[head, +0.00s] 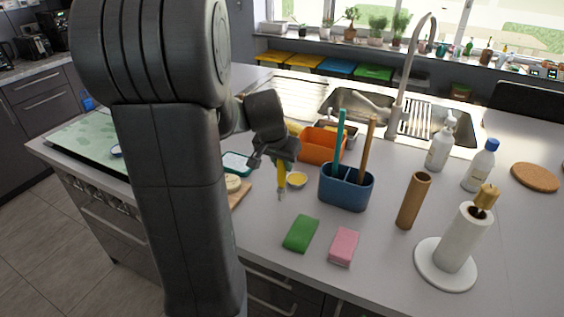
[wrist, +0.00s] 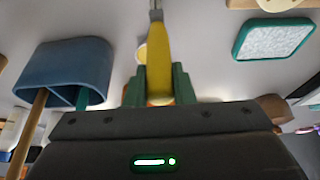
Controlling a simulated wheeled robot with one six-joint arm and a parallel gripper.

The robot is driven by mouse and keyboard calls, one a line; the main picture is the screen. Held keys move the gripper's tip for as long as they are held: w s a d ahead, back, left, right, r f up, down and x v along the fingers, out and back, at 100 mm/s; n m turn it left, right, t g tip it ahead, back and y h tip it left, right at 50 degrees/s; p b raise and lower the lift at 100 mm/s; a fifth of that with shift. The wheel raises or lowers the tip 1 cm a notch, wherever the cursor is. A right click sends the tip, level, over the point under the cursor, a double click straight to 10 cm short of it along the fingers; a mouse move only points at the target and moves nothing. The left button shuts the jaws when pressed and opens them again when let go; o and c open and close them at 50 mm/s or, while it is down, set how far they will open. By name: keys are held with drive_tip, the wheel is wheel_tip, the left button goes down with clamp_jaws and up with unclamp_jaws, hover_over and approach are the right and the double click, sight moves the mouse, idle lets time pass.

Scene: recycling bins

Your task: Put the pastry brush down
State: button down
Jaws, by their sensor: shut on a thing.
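The pastry brush has a yellow handle (head: 282,175) and a narrow greyish end that points down in the head view. My gripper (head: 283,157) is shut on the yellow handle and holds the brush roughly upright over the counter (head: 262,215). In the wrist view the handle (wrist: 158,60) runs between the two green fingers of my gripper (wrist: 159,85). I cannot tell how far the brush's lower end is above the counter.
A blue caddy (head: 345,190) with two long-handled tools stands right of the brush, beside a small yellow bowl (head: 297,180). A green sponge (head: 300,233) and a pink sponge (head: 343,246) lie in front. An orange container (head: 320,146) stands behind. Bare counter lies between brush and green sponge.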

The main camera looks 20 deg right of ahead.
drive_tip(key=c, duration=1.2)
unclamp_jaws()
drive_tip(key=shift+f, duration=0.1)
drive_tip(key=shift+c, duration=0.2)
drive_tip(key=shift+r, duration=0.35)
drive_tip(key=v, duration=1.1)
drive_tip(key=shift+a+r, duration=0.2)
drive_tip(key=shift+r, duration=0.05)
drive_tip(key=shift+s, duration=0.1)
